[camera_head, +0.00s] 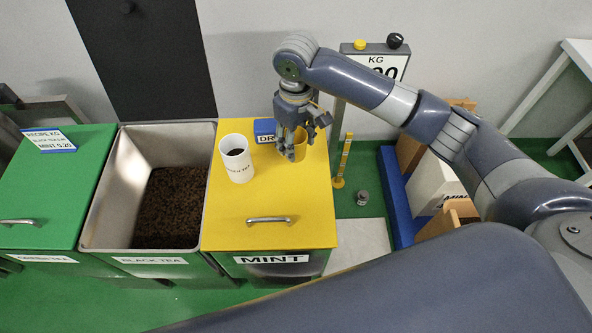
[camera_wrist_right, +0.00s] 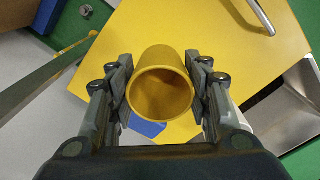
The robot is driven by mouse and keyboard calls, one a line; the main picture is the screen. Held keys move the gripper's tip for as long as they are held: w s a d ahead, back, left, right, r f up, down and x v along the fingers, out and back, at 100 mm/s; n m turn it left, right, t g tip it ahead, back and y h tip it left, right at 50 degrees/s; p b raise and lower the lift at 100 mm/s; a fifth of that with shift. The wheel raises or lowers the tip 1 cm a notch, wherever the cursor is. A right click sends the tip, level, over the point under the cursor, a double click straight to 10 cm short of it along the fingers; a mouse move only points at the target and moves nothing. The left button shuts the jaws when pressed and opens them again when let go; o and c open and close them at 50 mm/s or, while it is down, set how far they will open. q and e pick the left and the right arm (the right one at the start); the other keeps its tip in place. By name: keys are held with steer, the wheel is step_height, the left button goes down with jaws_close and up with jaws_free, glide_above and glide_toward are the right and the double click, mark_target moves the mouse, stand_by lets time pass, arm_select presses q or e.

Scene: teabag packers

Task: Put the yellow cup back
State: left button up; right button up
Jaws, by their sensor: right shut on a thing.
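The yellow cup (camera_wrist_right: 160,88) is between the fingers of my right gripper (camera_wrist_right: 160,95) in the right wrist view, with its open mouth toward the camera and its inside looking empty. In the head view my right gripper (camera_head: 297,135) is over the back right of the yellow mint lid (camera_head: 245,215), shut on the yellow cup (camera_head: 301,150), which is partly hidden behind the fingers. I cannot tell whether the cup touches the lid. My left gripper is not in view.
A white cup (camera_head: 237,165) with dark contents stands on the yellow lid, left of my right gripper. A blue block (camera_head: 264,129) sits behind it. The open black tea bin (camera_head: 112,190) is to the left. Boxes (camera_head: 434,185) and a scale display (camera_head: 376,60) are at right.

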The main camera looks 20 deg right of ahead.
step_height(320, 180, down, 9)
steer(key=shift+d+f+p, duration=0.1)
steer(key=shift+f+p, duration=0.05)
steer(key=shift+p, duration=0.45)
steer(key=shift+f, duration=0.1)
steer(key=o, duration=0.9)
step_height(320, 180, up, 12)
steer(key=shift+s+r+b, duration=0.1)
steer(key=shift+r+b, duration=0.05)
steer(key=shift+b, duration=0.4)
